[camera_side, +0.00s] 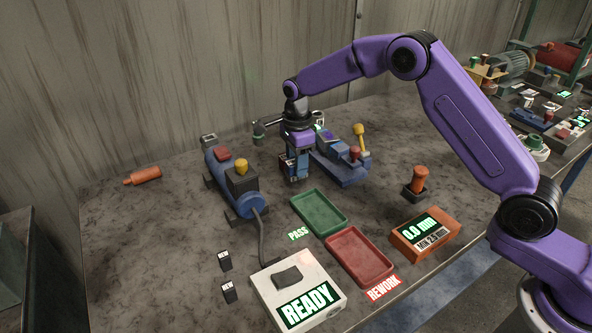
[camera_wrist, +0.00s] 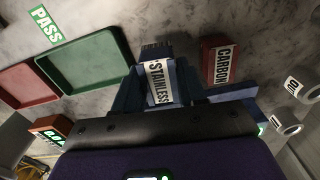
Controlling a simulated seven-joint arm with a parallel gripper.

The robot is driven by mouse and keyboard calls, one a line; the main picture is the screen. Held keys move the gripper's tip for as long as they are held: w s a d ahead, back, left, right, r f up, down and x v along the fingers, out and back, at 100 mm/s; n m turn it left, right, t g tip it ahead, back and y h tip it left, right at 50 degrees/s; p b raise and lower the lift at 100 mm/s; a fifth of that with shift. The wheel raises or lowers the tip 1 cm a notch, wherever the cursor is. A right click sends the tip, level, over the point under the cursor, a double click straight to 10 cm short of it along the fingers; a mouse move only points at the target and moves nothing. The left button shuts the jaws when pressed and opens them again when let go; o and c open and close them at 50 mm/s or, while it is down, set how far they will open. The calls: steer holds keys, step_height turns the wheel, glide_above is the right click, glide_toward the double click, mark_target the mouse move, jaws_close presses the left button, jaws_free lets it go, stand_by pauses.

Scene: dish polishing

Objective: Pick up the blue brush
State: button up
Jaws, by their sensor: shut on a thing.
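My gripper (camera_wrist: 157,88) is shut on the blue brush (camera_wrist: 158,82), which carries a white label reading STAINLESS. The brush's dark end points away from my gripper in the wrist view. A red brush (camera_wrist: 216,60) labelled CARBON is just right of it, outside the jaws. In the side view my gripper (camera_side: 297,172) points down near the middle of the bench, and its jaws largely hide the blue brush. I cannot tell whether the brush touches the bench.
A green PASS tray (camera_side: 319,212) and a red REWORK tray (camera_side: 359,257) are in front of my gripper. A blue grinder-like machine (camera_side: 232,187) stands left, a blue fixture (camera_side: 343,165) right. An orange gauge (camera_side: 425,233) and READY box (camera_side: 298,291) are nearer the front.

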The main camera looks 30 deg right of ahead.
steer(key=s+d+r, duration=0.3)
steer(key=s+r, duration=0.6)
steer(key=s, duration=0.4)
steer(key=shift+s+d+r, duration=0.15)
steer(key=shift+d+r, duration=0.05)
steer(key=shift+d, duration=0.15)
steer(key=shift+o, duration=0.9)
steer(key=w, duration=0.3)
steer(key=w+d+r, duration=0.1)
steer(key=w, duration=0.3)
steer(key=w+d+r, duration=0.1)
steer(key=w, duration=0.2)
steer(key=shift+w+d, duration=0.2)
steer(key=shift+w, duration=0.2)
steer(key=shift+c, duration=0.2)
steer(key=w+d, duration=0.6)
steer(key=w, duration=0.2)
steer(key=shift+w+d+r, duration=0.15)
steer(key=shift+w+r, duration=0.25)
steer(key=shift+r, duration=0.05)
